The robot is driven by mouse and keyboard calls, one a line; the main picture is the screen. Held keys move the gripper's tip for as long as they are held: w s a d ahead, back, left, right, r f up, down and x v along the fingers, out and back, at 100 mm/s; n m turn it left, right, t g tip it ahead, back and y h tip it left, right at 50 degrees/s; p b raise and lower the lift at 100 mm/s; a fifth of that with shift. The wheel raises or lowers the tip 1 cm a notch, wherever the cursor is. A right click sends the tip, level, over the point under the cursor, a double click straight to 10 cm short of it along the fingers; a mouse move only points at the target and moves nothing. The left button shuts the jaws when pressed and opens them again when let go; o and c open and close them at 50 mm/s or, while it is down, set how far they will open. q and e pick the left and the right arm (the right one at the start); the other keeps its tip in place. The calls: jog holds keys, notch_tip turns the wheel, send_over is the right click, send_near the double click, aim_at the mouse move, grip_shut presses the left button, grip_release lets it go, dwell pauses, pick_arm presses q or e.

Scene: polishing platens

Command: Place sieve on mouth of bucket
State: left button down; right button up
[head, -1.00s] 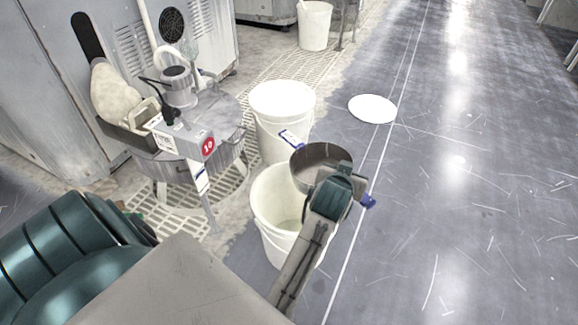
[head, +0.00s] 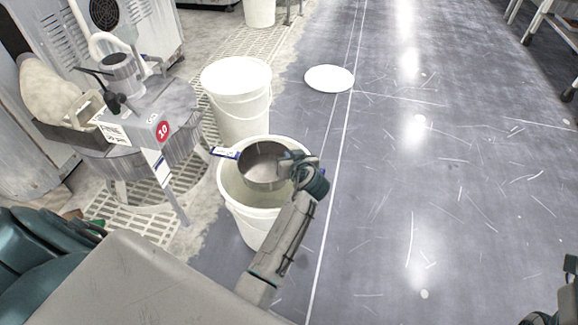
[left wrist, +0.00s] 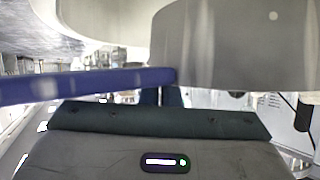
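The sieve (head: 264,166) is a round steel pan with a blue-tipped handle sticking out at its left and more blue at its right. In the head view it lies over the open mouth of the near white bucket (head: 252,219); whether it touches the rim I cannot tell. My left gripper (head: 300,168) is at the sieve's right side and appears shut on its blue handle. In the left wrist view the blue handle (left wrist: 88,85) crosses in front of the gripper, with the steel wall of the sieve (left wrist: 235,45) beyond.
A lidded white bucket (head: 238,110) stands just behind the near one. A white lid or disc (head: 330,78) lies on the floor. The grey floor at right is clear.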

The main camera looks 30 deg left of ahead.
pick_arm(q)
notch_tip(320, 180, down, 3)
jog(key=shift+r+b, duration=0.1)
jog(key=shift+b, duration=0.35)
jog(key=c, duration=1.7)
grip_release()
